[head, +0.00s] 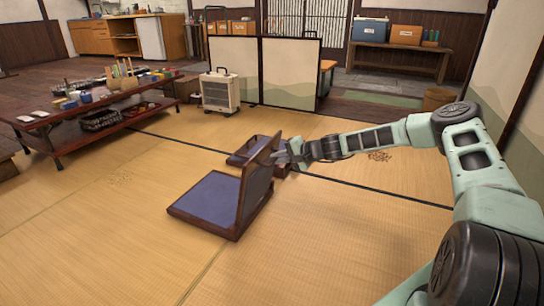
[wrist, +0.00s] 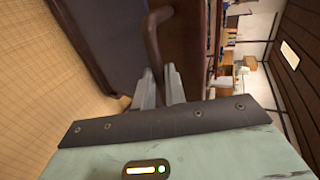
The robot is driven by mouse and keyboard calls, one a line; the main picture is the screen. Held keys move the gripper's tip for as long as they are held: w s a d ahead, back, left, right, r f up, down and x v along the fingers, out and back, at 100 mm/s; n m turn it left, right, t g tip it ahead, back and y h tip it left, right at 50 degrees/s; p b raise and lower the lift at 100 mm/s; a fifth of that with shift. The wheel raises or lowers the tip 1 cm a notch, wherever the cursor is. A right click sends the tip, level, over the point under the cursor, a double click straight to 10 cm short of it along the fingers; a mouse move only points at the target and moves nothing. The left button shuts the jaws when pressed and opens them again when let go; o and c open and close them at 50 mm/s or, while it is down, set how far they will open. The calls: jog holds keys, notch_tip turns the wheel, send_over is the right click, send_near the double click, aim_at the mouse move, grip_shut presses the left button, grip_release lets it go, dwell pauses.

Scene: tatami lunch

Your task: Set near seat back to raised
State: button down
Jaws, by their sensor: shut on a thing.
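The near seat (head: 205,196) is a low floor chair with a blue pad and dark wooden frame, flat on the tatami. Its back (head: 257,187) stands up steeply at the seat's right end. My gripper (head: 283,155) is at the upper part of the back, on its far right side. In the wrist view, my gripper (wrist: 160,88) is shut on a brown curved handle (wrist: 154,38) beside the dark panel of the back. The back partly hides the fingers in the head view.
A second low seat (head: 238,157) lies just behind the near one, partly hidden. A low table (head: 60,125) with dishes stands at left. A white heater (head: 220,92) and a folding screen (head: 290,75) stand behind. The tatami in front is clear.

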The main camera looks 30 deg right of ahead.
jog(key=shift+s+f, duration=0.3)
jog(key=shift+f, duration=0.3)
jog(key=shift+s+f, duration=0.3)
jog(key=shift+f, duration=0.25)
jog(key=shift+a, duration=0.1)
jog(key=c, duration=1.5)
grip_release()
jog(key=shift+f, duration=0.1)
jog(key=shift+o, duration=0.2)
jog(key=shift+r, duration=0.2)
jog(key=p+v, duration=0.9)
jog(key=v, duration=0.8)
jog(key=shift+d+r, duration=0.25)
jog(key=shift+d, duration=0.05)
